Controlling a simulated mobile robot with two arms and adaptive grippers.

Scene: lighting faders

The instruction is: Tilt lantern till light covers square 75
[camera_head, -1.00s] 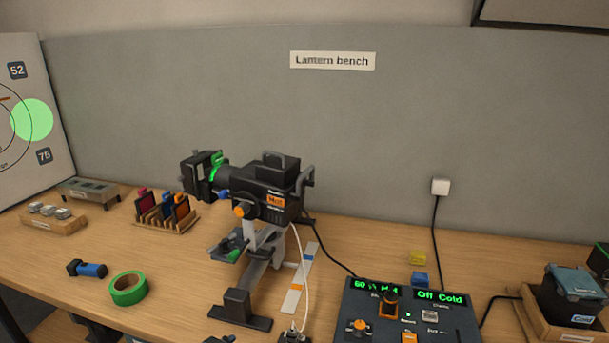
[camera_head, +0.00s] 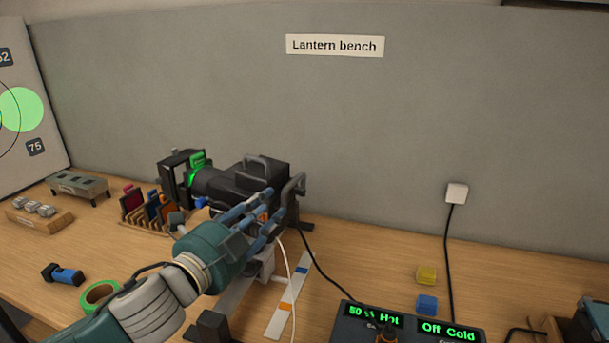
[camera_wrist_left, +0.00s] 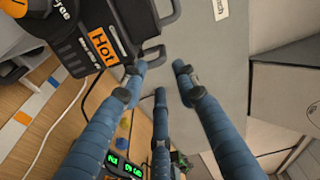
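The black lantern (camera_head: 240,185) stands on its stand on the bench and shows large at upper left in the left wrist view (camera_wrist_left: 75,30). Its orange label reads Hot. A grey bar handle (camera_head: 295,188) sits at its rear. My left gripper (camera_head: 268,212) is beside the lantern's rear, fingers spread and nothing between them; in the left wrist view (camera_wrist_left: 158,80) one fingertip is close to the handle, contact unclear. The green light spot (camera_head: 22,110) is on the white board, above and left of square 75 (camera_head: 36,147), apart from it. My right gripper is not in view.
A control desk (camera_head: 350,320) reads 50 %, Hot and Off Cold. A gel rack (camera_head: 145,215), green tape roll (camera_head: 100,296) and blue torch (camera_head: 64,274) lie left. Cables run behind the lantern and desk.

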